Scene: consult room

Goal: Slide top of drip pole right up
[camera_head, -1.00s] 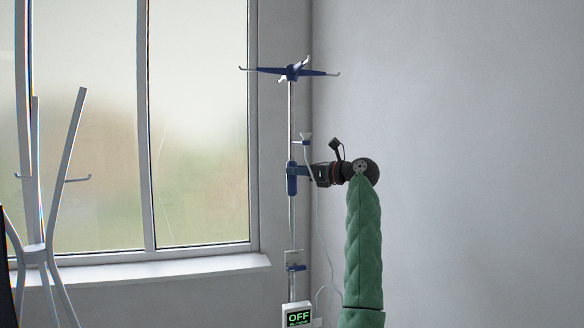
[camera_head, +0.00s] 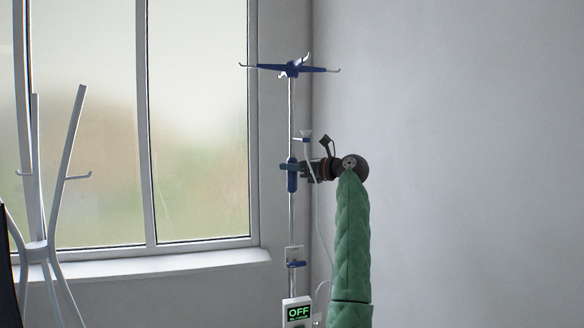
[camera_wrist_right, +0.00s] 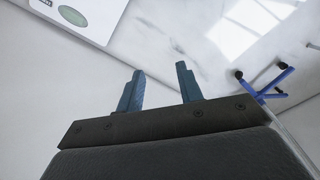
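The drip pole's top (camera_head: 292,68) is a blue cross with silver hooks, above a thin upright silver pole (camera_head: 291,110). A blue upright handle (camera_head: 292,178) sits partway down the pole. My right gripper (camera_wrist_right: 163,88) is open and empty in the right wrist view. Behind its right side are blue legs with dark wheels (camera_wrist_right: 264,84), probably the pole's base.
A lit box reading OFF (camera_head: 298,312) hangs low on the pole, beneath a small blue clamp (camera_head: 296,264). A thin tube runs beside the pole. A white coat stand (camera_head: 38,250) is at the left before the window (camera_head: 195,130). Bare wall (camera_head: 450,150) lies right.

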